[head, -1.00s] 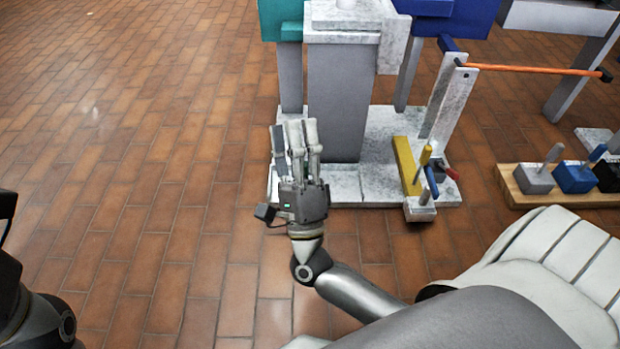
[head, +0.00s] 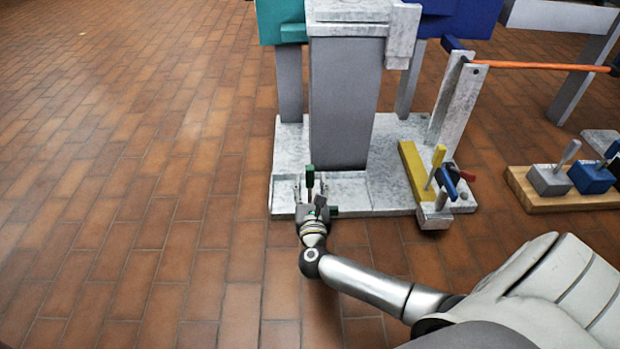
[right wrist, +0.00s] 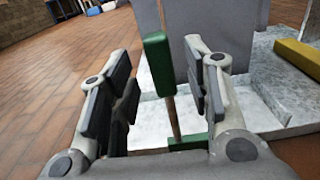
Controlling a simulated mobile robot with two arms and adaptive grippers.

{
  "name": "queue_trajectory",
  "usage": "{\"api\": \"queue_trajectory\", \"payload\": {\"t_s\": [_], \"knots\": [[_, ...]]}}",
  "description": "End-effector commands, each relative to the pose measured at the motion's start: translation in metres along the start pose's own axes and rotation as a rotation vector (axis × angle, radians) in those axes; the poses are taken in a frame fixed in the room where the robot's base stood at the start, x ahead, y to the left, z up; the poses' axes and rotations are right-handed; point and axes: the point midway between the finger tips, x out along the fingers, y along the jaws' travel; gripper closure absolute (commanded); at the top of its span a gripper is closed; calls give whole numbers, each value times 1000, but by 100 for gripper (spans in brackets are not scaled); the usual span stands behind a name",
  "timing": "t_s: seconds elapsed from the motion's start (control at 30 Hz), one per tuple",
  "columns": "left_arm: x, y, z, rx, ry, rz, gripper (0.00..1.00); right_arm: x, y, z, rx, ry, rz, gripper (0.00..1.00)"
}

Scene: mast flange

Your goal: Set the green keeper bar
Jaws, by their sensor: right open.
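The green keeper bar (right wrist: 187,142) is mostly hidden low in the right wrist view, with an upright green handle (right wrist: 158,62) on a thin stem above it. In the head view the handle (head: 310,176) stands at the front left edge of the pale stone-like base (head: 388,197), and a bit of green bar (head: 334,211) shows beside my wrist. My right gripper (head: 311,190) is open, its fingers on either side of the handle in the right wrist view (right wrist: 160,75). Gaps show on both sides, wider on the left. My left gripper is out of view.
A grey column (head: 342,105) rises behind the handle. A yellow bar (head: 415,170) with coloured handles lies on the base's right side. An orange rod (head: 540,66) crosses at upper right. A wooden board (head: 560,201) with several handled blocks sits right. The tiled floor at left is clear.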

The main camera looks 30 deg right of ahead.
Motion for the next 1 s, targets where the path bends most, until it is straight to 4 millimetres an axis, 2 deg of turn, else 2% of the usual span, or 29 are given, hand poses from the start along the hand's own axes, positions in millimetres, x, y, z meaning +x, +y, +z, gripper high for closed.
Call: {"api": "queue_trajectory", "payload": {"t_s": [0.03, 0.1, 0.3, 0.67, 1.0], "knots": [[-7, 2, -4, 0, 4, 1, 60, 11, 0, -4, -1, -4, 1, 55], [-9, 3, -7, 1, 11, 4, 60, 23, 0, -3, -2, -3, 1, 55], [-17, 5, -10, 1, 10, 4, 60, 45, 0, -2, -2, -2, 0, 55], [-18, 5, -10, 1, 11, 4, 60, 50, 0, 0, -2, 0, 1, 55], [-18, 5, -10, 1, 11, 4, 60, 49, 0, 0, -2, 0, 1, 98]]}}
